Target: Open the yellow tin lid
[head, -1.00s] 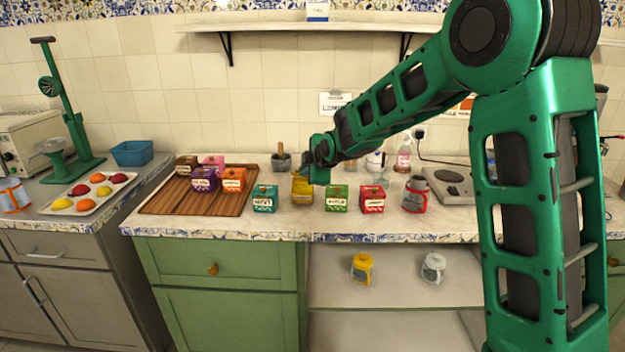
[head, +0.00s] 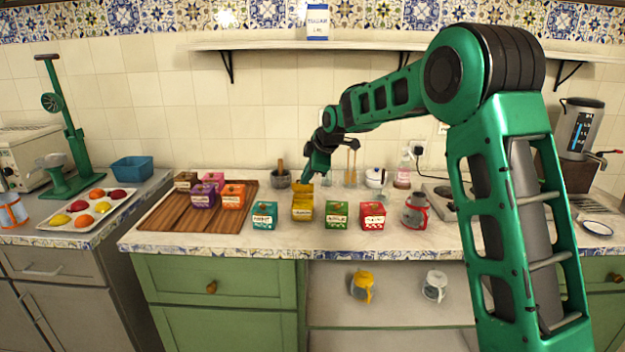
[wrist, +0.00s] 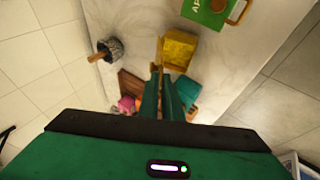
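The yellow tin (head: 302,213) stands on the counter in the row of tins, between the teal and green tins. Its lid (head: 302,190) is raised at the back, and the wrist view shows the tin (wrist: 181,47) open from above, with the lid (wrist: 159,51) seen nearly edge-on. My gripper (head: 304,180) is just above and behind the raised lid. In the wrist view its fingers (wrist: 162,76) are close together, with the tips near the lid. I see nothing held between them; whether they touch the lid is unclear.
A teal tin (head: 264,215) stands left of the yellow one; green (head: 338,214) and red (head: 372,215) tins stand right. A wooden board (head: 165,217) with several tins lies further left. A mortar (head: 280,180) stands behind. The counter front is clear.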

